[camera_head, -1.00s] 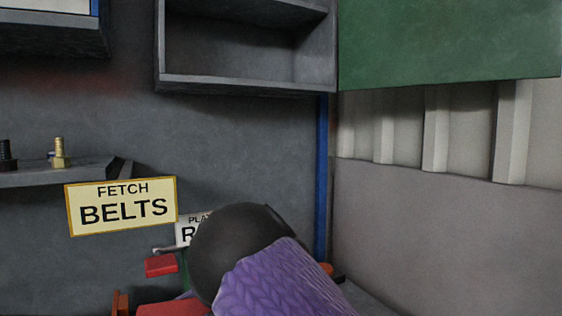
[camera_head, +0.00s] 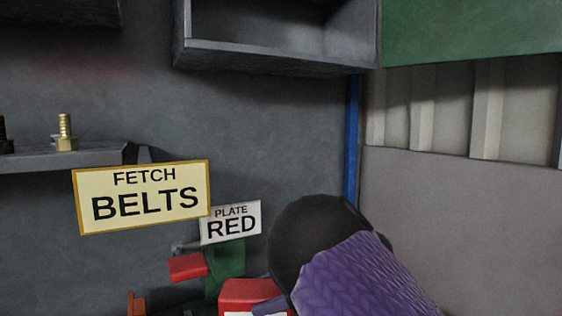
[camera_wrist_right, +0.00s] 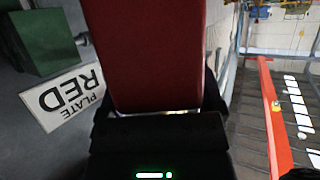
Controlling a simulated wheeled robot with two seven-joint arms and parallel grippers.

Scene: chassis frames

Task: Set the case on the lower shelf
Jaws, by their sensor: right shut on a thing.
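The red case (camera_head: 247,292), with a white patch low on its front, shows at the bottom of the head view. It fills the middle of the right wrist view (camera_wrist_right: 145,50), between the dark fingers. My right gripper (camera_wrist_right: 155,108) is shut on it. In the head view my dark and purple right arm hides most of that gripper. A grey shelf (camera_head: 90,157) with bolts is on the wall at left. A grey open-fronted shelf box (camera_head: 270,60) hangs higher up. I cannot tell which is the lower shelf. My left gripper is not in view.
A yellow "FETCH BELTS" sign (camera_head: 142,197) and a white "PLATE RED" sign (camera_head: 231,222) are near the case. A green block (camera_head: 226,268) and a small red piece (camera_head: 187,266) are left of it. A blue post (camera_head: 352,140) stands at the wall corner.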

